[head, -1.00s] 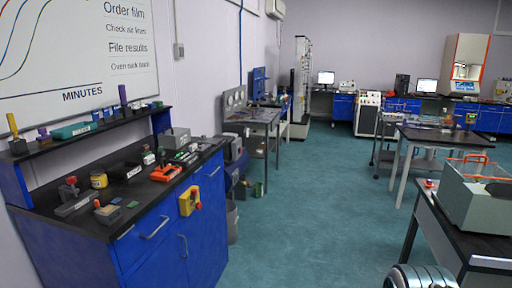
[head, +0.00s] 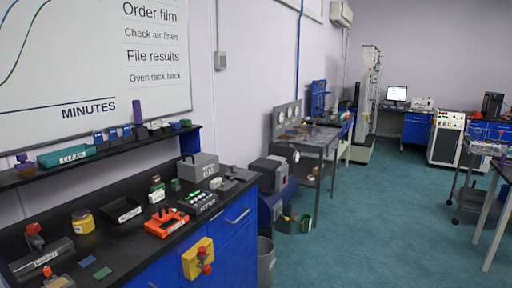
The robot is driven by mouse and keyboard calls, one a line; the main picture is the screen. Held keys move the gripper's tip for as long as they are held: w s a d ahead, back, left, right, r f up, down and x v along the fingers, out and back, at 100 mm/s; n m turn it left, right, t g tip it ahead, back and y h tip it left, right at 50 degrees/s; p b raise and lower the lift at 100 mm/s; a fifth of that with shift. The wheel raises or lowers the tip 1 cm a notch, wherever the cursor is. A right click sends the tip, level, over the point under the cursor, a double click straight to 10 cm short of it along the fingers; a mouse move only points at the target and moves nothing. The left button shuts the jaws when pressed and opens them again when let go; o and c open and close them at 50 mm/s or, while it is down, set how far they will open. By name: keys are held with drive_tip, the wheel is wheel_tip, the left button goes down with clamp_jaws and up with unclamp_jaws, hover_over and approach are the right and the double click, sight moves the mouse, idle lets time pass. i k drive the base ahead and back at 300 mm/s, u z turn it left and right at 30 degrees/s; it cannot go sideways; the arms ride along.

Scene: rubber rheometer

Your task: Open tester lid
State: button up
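No tester with a lid can be made out for certain in the head view. A grey box-shaped unit (head: 198,168) with a label sits at the back of the left bench; I cannot tell whether it has a lid. A grey machine (head: 268,170) stands past that bench, partly hidden behind its end. My gripper is not in view.
The black-topped blue bench (head: 245,205) fills the lower left, with a yellow box with a red knob (head: 198,258) on its front. An orange tool (head: 166,222) lies on top. A grey bin (head: 266,262) stands beside it.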

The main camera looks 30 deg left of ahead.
sight(201, 158)
drive_tip(key=u, duration=0.1)
drive_tip(key=i, duration=1.6)
drive_tip(key=u, duration=0.9)
drive_tip(key=i, duration=1.05)
drive_tip(key=u, duration=1.05)
